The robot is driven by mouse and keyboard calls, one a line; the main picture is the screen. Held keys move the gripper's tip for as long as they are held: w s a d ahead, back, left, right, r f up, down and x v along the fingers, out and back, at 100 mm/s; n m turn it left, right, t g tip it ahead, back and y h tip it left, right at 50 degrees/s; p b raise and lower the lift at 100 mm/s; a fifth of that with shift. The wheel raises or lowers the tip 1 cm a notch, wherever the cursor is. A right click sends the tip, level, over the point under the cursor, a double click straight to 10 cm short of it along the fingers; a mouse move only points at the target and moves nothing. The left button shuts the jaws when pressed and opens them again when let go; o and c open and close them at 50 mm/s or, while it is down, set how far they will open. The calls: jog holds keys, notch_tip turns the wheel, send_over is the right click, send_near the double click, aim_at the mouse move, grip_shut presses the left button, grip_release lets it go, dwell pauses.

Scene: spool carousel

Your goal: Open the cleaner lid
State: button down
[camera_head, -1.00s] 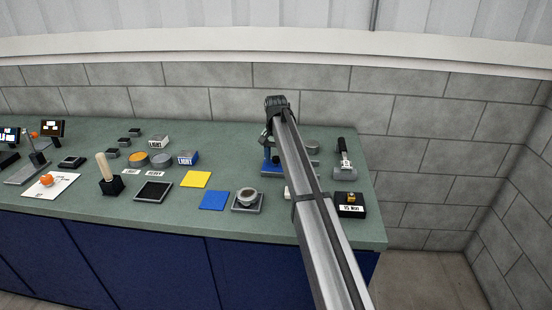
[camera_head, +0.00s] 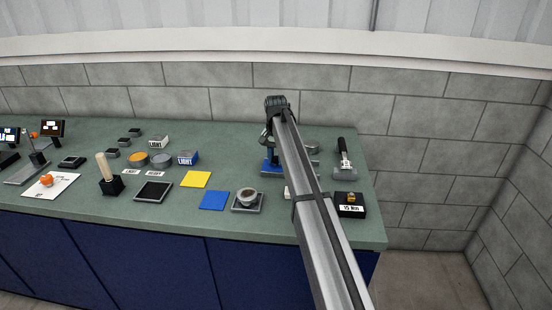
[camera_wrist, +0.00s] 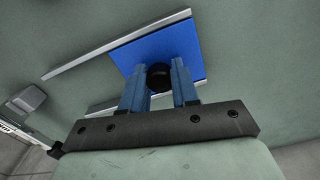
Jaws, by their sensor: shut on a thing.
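The cleaner lid is most likely the flat blue plate (camera_wrist: 190,45) in the wrist view, lying between two pale rails (camera_wrist: 110,46). A round black knob (camera_wrist: 159,77) stands on it. My gripper (camera_wrist: 160,90) has its blue fingers on either side of this knob, shut on it. The plate sits toward the right part of the rails, with a green surface showing between them to its left. In the head view my gripper (camera_head: 268,158) is at the back right of the bench, and my arm hides most of the cleaner.
Right of my arm are a black box (camera_head: 349,209) marked "15 Min" and a black-handled tool (camera_head: 344,165). Left of it are a grey stand with a cup (camera_head: 247,200), a blue square (camera_head: 214,201) and a yellow square (camera_head: 196,179). A block wall (camera_head: 300,80) rises behind the bench.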

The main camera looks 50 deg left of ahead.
jog(key=w+d, duration=0.7)
jog(key=c, duration=0.8)
grip_release()
jog(key=shift+c, duration=0.2)
notch_tip(320, 180, up, 14)
jog(key=shift+f, duration=0.1)
dwell(0.4)
